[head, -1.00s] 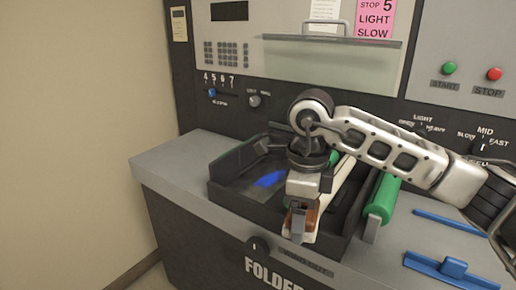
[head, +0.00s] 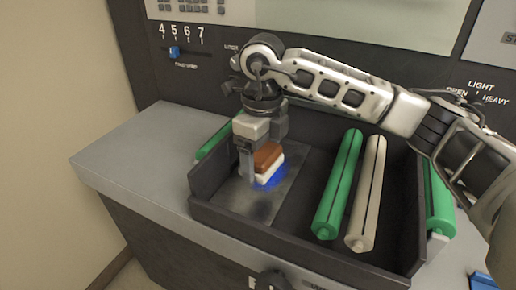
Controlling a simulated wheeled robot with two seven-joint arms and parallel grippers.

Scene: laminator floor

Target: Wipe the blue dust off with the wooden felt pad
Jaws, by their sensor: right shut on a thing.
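The wooden felt pad (head: 268,158) has a brown wooden top and a white felt underside. My right gripper (head: 262,152) is shut on it and holds it low over the grey metal plate (head: 240,197) inside the dark tray. The blue dust (head: 272,178) shows as a bright patch at the pad's right and front edge. The pad hides part of the dust, and I cannot tell whether the felt touches the plate. My left gripper is not in view.
The dark tray (head: 295,245) has raised walls. Right of the plate lie a green roller (head: 338,185) and a cream roller (head: 367,193). Grey counter (head: 140,160) on the left is clear.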

